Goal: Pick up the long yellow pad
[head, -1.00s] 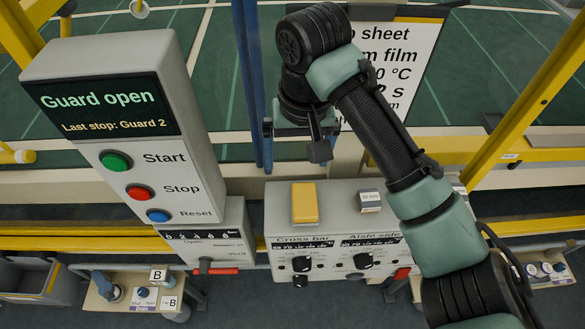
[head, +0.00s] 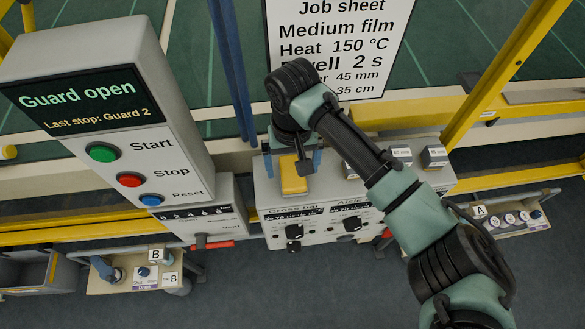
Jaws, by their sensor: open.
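The long yellow pad (head: 292,182) lies on the flat top of the grey control box (head: 262,197), near its left end. My gripper (head: 292,165) is open and points down at the pad, with one finger on each side of the pad's far part as seen from the head. The gripper's body covers the pad's far end. I cannot tell whether the fingers touch the pad.
Small grey labelled blocks (head: 434,156) stand on the same box top, right of the pad, partly behind my arm. A tall Guard open panel (head: 120,110) stands at the left. A job sheet (head: 338,45) hangs behind. Yellow rails (head: 500,75) rise at the right.

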